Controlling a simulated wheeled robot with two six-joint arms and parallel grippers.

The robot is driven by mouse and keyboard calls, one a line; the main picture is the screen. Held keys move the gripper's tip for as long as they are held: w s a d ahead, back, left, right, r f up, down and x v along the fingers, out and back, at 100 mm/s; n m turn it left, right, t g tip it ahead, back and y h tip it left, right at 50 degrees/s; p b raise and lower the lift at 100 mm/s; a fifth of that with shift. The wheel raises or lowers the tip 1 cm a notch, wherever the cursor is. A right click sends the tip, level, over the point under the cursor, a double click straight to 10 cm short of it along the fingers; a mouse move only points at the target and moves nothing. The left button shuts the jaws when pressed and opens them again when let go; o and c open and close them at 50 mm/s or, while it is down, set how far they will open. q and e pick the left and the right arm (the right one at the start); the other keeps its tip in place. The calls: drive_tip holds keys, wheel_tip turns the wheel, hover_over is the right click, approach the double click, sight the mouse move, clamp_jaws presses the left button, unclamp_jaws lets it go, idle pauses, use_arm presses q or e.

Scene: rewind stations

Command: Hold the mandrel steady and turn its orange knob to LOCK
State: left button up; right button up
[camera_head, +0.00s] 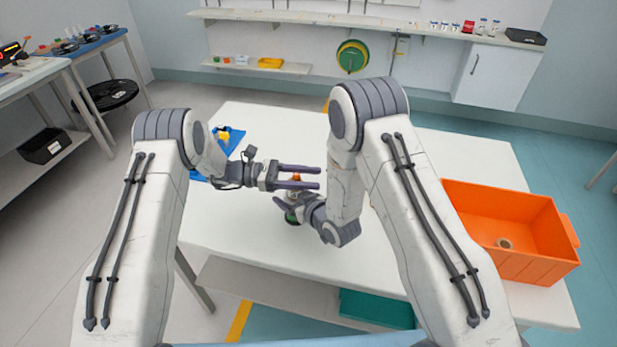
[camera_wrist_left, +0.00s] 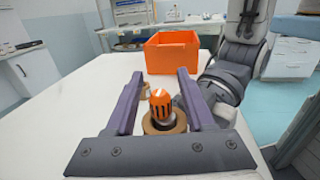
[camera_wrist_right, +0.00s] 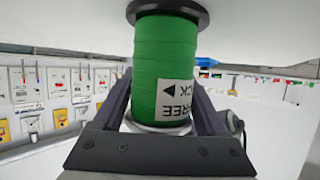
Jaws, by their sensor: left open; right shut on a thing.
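The mandrel (camera_head: 291,218) stands on the white table, mostly hidden by my grippers in the head view. In the right wrist view its green body (camera_wrist_right: 163,55) has a dark flange and a white label (camera_wrist_right: 176,98) with FREE, an arrow and a partly hidden second word. My right gripper (camera_head: 290,204) is shut on the mandrel from the side. The orange knob (camera_wrist_left: 160,104), with dark slots, tops the mandrel inside a brown ring (camera_wrist_left: 167,127). My left gripper (camera_head: 319,178) is open, its fingers on either side of the knob and apart from it. The knob's setting cannot be told.
An orange crate (camera_head: 572,231) with a brown ring (camera_head: 504,243) inside stands at the table's right. The table's back middle (camera_head: 270,125) is clear. My right forearm stands close beside my left fingers.

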use_arm(q)
clamp_jaws()
drive_tip(key=shift+t, duration=0.4)
drive_tip(key=shift+w+n+t+y, duration=0.2)
drive_tip(key=shift+w+n+t, duration=0.1)
drive_tip(key=shift+n+t, duration=0.95)
drive_tip(key=shift+w+n+t+y, duration=0.25)
drive_tip(key=shift+n+t, duration=0.55)
drive_tip(key=shift+t, duration=0.8)
drive_tip(key=shift+w+n+t+y, duration=0.15)
drive_tip(key=shift+w+n+t, duration=0.2)
drive_tip(key=shift+n+t, duration=0.9)
drive_tip(key=shift+t, duration=0.3)
unclamp_jaws()
drive_tip(key=shift+a, duration=0.1)
